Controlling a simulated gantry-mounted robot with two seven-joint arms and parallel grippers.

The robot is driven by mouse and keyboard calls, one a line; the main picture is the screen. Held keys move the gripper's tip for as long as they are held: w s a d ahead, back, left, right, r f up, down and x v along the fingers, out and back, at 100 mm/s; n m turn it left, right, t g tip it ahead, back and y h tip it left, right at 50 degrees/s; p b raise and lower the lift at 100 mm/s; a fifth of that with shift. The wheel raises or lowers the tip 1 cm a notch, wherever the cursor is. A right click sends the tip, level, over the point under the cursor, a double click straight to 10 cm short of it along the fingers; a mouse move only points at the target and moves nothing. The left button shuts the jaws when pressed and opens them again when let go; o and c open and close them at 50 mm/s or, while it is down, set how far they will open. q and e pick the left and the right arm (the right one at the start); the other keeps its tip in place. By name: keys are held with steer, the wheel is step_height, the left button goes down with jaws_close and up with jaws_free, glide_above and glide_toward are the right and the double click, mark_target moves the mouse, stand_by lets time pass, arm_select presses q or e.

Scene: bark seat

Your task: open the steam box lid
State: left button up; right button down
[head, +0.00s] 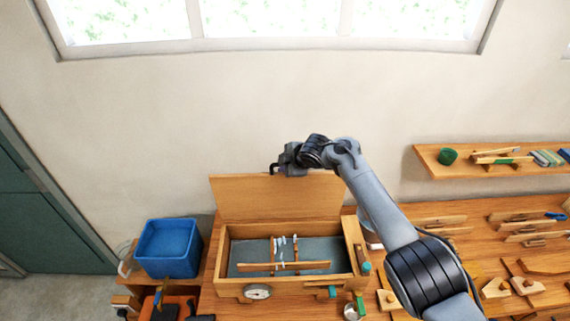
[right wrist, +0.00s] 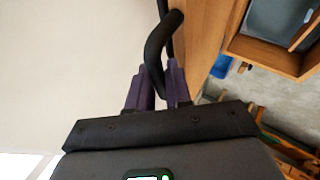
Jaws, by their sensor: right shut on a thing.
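The wooden steam box (head: 292,293) stands on the bench, open at the top. Its lid (head: 262,200) stands up along the back of the box, before the wall. Inside lie a grey floor, a wooden bar and several small pale pieces. My right gripper (head: 281,166) is at the lid's upper edge. In the right wrist view the right gripper (right wrist: 160,88) is shut on a curved black handle (right wrist: 156,48) beside the wooden lid (right wrist: 200,40). My left gripper is not in view.
A blue bin (head: 168,247) stands left of the box. A dial (head: 257,292) sits on the box's front. The bench at right holds several wooden pieces (head: 522,285). A wall shelf (head: 500,170) is at the right. A window is above, with bare wall below it.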

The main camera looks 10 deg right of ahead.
steer(key=c, duration=1.1)
jaws_free()
steer(key=shift+f, duration=0.1)
steer(key=shift+s, duration=0.1)
steer(key=shift+b+v, duration=1)
steer(key=shift+v, duration=4.5)
